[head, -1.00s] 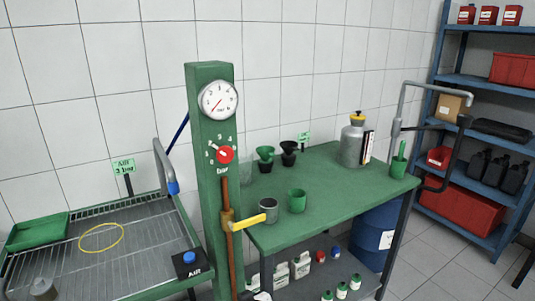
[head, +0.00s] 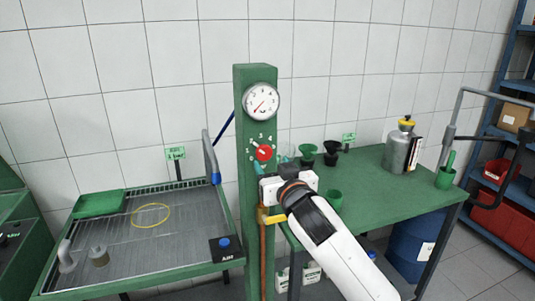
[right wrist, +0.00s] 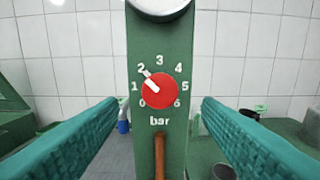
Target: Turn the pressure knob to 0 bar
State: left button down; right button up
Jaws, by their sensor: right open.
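The red pressure knob (head: 264,153) is on the green post (head: 256,85); it also shows in the right wrist view (right wrist: 160,92). Its white pointer is tilted up-left, toward the 2 on a scale from 0 to 6 bar. The round gauge (head: 261,102) sits above it, its needle pointing down-left. My right gripper (head: 272,166) is in front of the post, just below the knob in the head view. In the right wrist view its teal fingers are wide apart, one on each side of the knob, with nothing between them touching it. My left gripper is out of view.
A yellow valve handle (head: 273,216) is on the pipe below the knob, partly behind my right gripper. A wire-rack bench (head: 130,235) stands left and a green table (head: 375,185) right, with cups and a metal can (head: 402,150).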

aim_at(265, 155)
jog(key=p+x, duration=0.1)
jog(key=x, duration=0.4)
jog(key=shift+w+a, duration=0.1)
jog(key=shift+w, duration=0.25)
jog(key=c, duration=1)
